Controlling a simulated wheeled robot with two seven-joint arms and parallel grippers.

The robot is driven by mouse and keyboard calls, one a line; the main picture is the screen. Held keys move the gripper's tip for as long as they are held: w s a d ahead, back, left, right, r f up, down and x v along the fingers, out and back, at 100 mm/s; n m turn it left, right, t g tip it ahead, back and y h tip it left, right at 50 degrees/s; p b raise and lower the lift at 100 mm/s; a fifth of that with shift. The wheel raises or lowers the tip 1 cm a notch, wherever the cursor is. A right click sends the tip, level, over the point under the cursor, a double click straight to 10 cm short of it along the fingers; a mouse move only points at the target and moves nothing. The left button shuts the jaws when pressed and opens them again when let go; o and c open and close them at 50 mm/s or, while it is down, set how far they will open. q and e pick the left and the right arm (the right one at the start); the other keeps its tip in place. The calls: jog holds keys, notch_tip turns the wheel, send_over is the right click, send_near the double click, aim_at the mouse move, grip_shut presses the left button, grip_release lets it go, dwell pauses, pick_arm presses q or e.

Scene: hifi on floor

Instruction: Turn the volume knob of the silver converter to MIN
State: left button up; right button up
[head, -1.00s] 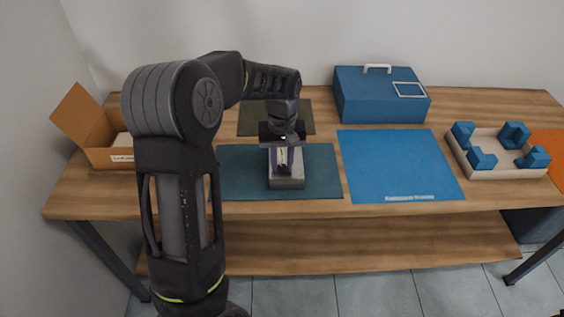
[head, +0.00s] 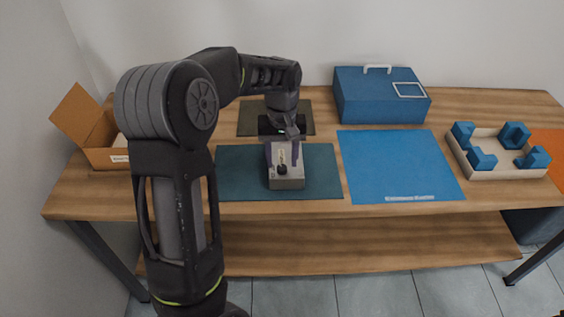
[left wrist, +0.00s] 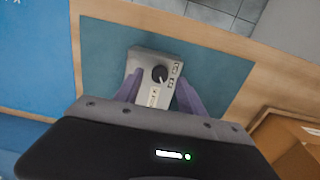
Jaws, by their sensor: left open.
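The silver converter (head: 287,182) is a small grey box on the dark teal mat (head: 322,172). Its black round volume knob (head: 282,169) shows near its front end. In the left wrist view the knob (left wrist: 160,73) stands clear on the converter's top (left wrist: 143,63); its exact setting is too small to read. My left gripper (head: 282,153) is open above the back part of the converter. Its two purple fingers (left wrist: 158,92) are apart, one toward each side of the converter, with nothing between them at the knob. My right gripper is not in view.
A blue toolbox (head: 375,98) stands at the back, with a blue mat (head: 397,165) before it. A tray (head: 486,171) with blue blocks is at right. An open cardboard box (head: 108,157) is at left. A dark mat (head: 248,119) lies behind the converter.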

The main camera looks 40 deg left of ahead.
aim_at(282, 167)
pick_arm(q)
notch_tip(282, 167, up, 6)
dwell(0.7)
